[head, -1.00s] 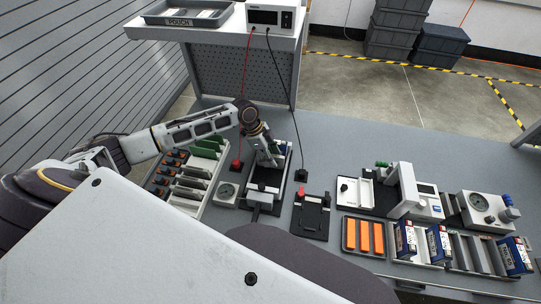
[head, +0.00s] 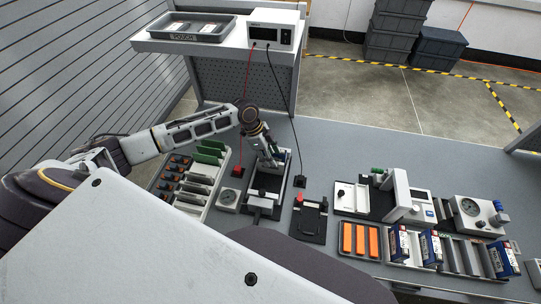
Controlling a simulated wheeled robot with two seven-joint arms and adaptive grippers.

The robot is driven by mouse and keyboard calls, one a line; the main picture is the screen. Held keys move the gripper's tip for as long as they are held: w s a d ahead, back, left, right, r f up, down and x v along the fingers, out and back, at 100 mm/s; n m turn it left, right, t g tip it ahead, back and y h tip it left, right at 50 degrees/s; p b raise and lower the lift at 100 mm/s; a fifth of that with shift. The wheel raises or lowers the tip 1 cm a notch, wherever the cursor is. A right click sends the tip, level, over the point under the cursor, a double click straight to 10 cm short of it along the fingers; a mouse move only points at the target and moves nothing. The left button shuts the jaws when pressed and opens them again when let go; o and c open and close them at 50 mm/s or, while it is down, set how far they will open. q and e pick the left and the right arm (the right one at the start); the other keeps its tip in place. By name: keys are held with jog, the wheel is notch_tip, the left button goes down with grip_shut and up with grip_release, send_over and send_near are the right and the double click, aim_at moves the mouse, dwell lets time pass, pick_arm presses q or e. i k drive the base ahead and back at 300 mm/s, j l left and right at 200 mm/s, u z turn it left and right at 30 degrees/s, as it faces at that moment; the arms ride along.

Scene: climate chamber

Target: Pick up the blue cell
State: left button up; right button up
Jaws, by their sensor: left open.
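My left gripper (head: 273,160) is open and points down over a dark fixture (head: 265,184) with a pale clamp at its front. A small bluish patch shows beside the fingers, but they and the arm hide most of it, so I cannot tell whether it is a cell. Blue-and-white cells stand in a grey slotted rack at the right: one at the rack's left end (head: 401,244), another beside it (head: 431,248), and one at the right end (head: 503,259). My left gripper is well away from these. My right gripper is not in view.
A slotted rack (head: 197,184) with green and grey plates is left of the fixture. Black and red cables hang behind.

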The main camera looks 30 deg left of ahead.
aim_at(431, 247)
jog(key=k+l, duration=0.5)
jog(key=k, duration=0.15)
jog(key=k+l, duration=0.5)
jog(key=k, duration=0.2)
